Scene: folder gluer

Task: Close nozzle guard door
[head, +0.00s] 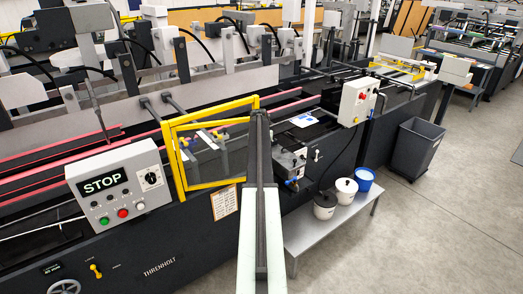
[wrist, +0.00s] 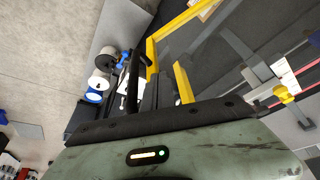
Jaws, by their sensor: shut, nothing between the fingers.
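The nozzle guard door (head: 174,165) is a yellow-framed clear panel on the near side of the machine. Two yellow frame outlines show there, at an angle to each other, so the door looks ajar; how far is hard to tell. My gripper (head: 259,114) is shut and empty, at the right end of the yellow frame. I cannot tell whether it touches it. My arm hides part of the frame's right side. In the wrist view, yellow frame bars (wrist: 152,52) show beyond my dark gripper (wrist: 133,65), with the clear panel to the right.
A grey control box (head: 118,185) with a STOP display stands left of the door. A white box (head: 356,101) is at the right. Glue pots (head: 345,190) and a blue-rimmed bucket (head: 364,180) stand on a low bench (head: 310,232). A dark bin (head: 413,148) and open floor lie farther right.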

